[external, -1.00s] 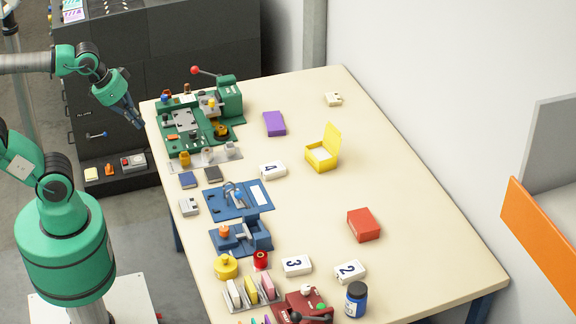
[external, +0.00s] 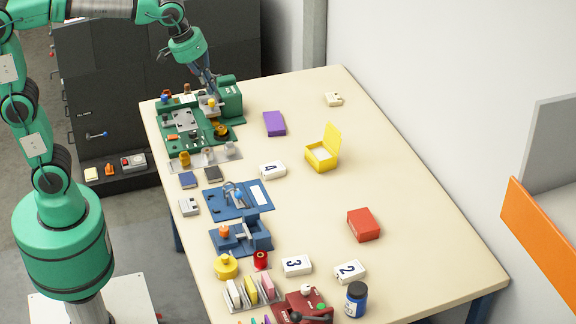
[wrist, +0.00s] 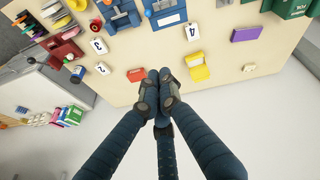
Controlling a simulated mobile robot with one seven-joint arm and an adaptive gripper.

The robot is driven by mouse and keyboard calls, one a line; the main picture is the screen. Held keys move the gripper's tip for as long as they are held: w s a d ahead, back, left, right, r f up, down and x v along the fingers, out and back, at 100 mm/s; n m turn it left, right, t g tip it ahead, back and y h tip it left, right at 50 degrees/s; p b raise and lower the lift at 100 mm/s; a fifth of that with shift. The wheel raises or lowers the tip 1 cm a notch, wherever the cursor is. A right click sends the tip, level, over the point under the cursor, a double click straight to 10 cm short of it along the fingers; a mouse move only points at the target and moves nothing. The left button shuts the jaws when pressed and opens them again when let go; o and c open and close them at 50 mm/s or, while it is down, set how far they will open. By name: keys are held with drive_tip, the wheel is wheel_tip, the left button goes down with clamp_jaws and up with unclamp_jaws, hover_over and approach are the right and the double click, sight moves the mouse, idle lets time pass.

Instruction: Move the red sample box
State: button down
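The red sample box (external: 363,225) lies on the right part of the table, toward the near end. In the wrist view the red box (wrist: 136,75) shows just left of my fingertips, with the table well beyond them. My gripper (external: 209,88) is high at the far left of the table, over the green fixture and well away from the box. In the wrist view the fingertips of my gripper (wrist: 158,84) are drawn together with nothing between them.
The green fixture (external: 192,140) is at the far left. An open yellow box (external: 320,154) and a purple block (external: 274,123) lie beyond the red box. White number blocks 2 (external: 349,271) and 3 (external: 297,265) and a blue jar (external: 356,300) are nearer. Bare tabletop surrounds the red box.

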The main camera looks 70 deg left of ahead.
drive_tip(key=w+d+f+n+g+p, duration=0.1)
drive_tip(key=w+d+f+n+p, duration=0.1)
drive_tip(key=w+d, duration=0.6)
drive_tip(key=w+d+f+n+p, duration=0.1)
drive_tip(key=w+d+f+n, duration=0.15)
drive_tip(key=w, duration=0.85)
drive_tip(key=w+d+f+n+g+p, duration=0.1)
drive_tip(key=w+d+f+n+p, duration=0.1)
drive_tip(key=w+d, duration=0.6)
drive_tip(key=w+d+f+n+p, duration=0.1)
drive_tip(key=w+d+f, duration=0.3)
drive_tip(key=f, duration=0.5)
drive_tip(key=w+d+f+n+g+p, duration=0.1)
drive_tip(key=w+d+f+n+p, duration=0.1)
drive_tip(key=w+d+f, duration=0.3)
drive_tip(key=w+d+f+n+g+p, duration=0.1)
drive_tip(key=w+d+f+n, duration=0.2)
drive_tip(key=d+f, duration=0.6)
wheel_tip(320, 180, down, 5)
drive_tip(key=shift+w+f, duration=0.1)
drive_tip(key=shift+w, duration=0.6)
drive_tip(key=shift+n, duration=0.25)
